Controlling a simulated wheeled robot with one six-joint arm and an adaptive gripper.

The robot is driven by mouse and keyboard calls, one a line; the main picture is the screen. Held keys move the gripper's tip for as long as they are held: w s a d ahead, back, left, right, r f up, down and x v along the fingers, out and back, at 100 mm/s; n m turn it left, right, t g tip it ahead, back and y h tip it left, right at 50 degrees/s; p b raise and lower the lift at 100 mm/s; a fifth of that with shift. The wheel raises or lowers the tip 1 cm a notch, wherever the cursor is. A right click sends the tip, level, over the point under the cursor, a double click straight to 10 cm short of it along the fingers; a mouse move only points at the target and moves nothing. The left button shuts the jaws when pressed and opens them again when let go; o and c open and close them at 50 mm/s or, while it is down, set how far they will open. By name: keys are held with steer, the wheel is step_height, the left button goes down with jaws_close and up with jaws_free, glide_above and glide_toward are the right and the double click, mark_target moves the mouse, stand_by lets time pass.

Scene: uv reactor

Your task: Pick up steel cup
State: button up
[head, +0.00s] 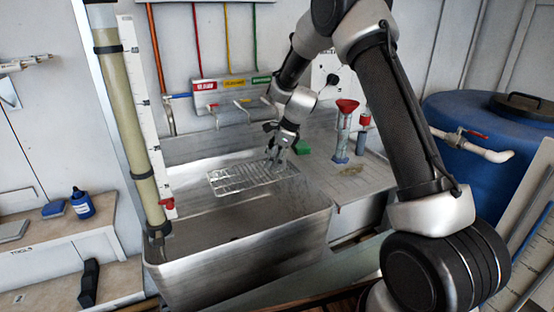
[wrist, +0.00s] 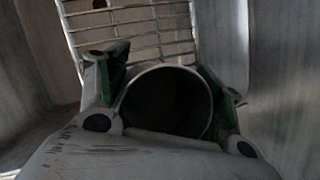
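The steel cup (wrist: 165,100) shows in the wrist view with its round rim and dark mouth facing the camera. It lies between the two green-padded fingers of my gripper (wrist: 162,92) and fills most of the gap. Whether both pads press on its wall is not clear. The cup's lower part is hidden by my gripper's body. In the head view my gripper (head: 275,158) points down over the wire rack at the sink. I cannot make out the cup there.
The wire rack (head: 228,181) spans the back of the steel sink (head: 240,268). A green block (head: 304,146) and a red-topped funnel (head: 347,106) stand on the drainboard (head: 362,184) to the right. Taps (head: 243,105) line the wall behind. A blue barrel (head: 480,130) stands at the right.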

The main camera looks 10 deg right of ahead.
steer(key=c, duration=0.5)
steer(key=shift+c, duration=0.6)
